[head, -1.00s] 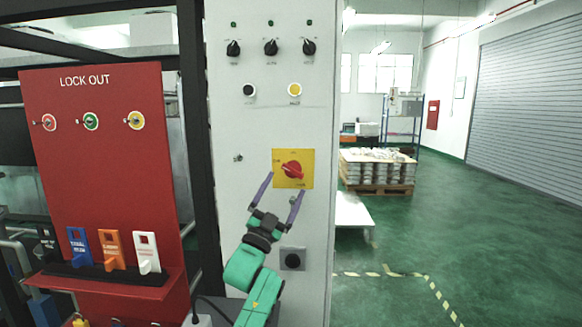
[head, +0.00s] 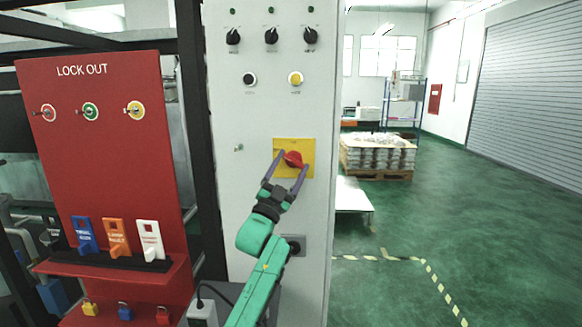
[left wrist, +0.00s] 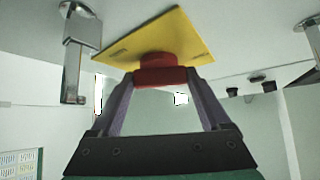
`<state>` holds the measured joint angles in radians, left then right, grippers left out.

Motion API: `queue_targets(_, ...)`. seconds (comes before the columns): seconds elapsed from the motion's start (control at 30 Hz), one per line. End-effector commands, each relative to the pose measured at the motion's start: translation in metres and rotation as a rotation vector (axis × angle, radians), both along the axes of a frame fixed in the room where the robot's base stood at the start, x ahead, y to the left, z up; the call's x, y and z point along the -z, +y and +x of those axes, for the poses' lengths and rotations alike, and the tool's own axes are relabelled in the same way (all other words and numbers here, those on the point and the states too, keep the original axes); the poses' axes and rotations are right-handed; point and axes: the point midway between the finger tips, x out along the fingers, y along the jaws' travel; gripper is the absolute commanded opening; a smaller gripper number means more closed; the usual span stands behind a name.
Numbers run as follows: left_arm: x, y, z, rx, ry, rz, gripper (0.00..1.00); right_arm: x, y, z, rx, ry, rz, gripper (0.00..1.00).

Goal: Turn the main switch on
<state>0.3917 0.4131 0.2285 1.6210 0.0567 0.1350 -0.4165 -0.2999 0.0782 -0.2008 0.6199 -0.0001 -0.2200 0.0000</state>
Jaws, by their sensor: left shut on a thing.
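The main switch is a red rotary handle (head: 292,159) on a yellow square plate (head: 310,146), fixed to the front of a light grey cabinet. My left gripper (head: 290,162) reaches up to it from below, with one purple finger on each side of the handle. In the left wrist view the fingers (left wrist: 160,80) are shut on the red handle (left wrist: 160,72), and the yellow plate (left wrist: 180,35) lies just behind it. The handle sits at a slant in the head view. My right gripper is not in view.
The grey cabinet (head: 240,200) also carries black knobs, a black button (head: 249,79) and a yellow button (head: 295,78) above the switch. A red lock-out board (head: 100,180) with tags and padlocks stands to the left. Open green floor (head: 480,230) lies to the right.

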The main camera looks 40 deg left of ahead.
Motion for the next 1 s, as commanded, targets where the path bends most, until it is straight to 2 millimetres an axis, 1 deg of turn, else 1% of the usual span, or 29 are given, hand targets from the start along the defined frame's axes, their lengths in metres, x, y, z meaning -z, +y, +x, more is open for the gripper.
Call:
queue_targets(0.27, -0.001, 0.001, 0.0, -0.002, 0.08, 0.103, 0.24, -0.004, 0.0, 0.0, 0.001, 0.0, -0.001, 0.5)
queue_targets(0.47, -0.004, 0.002, -0.001, -0.003, 0.178, 0.235, 0.24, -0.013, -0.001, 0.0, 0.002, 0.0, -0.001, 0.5)
queue_targets(0.67, -0.008, 0.003, -0.002, -0.002, 0.294, 0.385, 0.24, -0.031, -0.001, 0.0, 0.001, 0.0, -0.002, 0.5)
queue_targets(1.0, -0.012, 0.004, -0.003, 0.001, 0.48, 0.626, 0.24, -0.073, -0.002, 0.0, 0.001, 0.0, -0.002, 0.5)
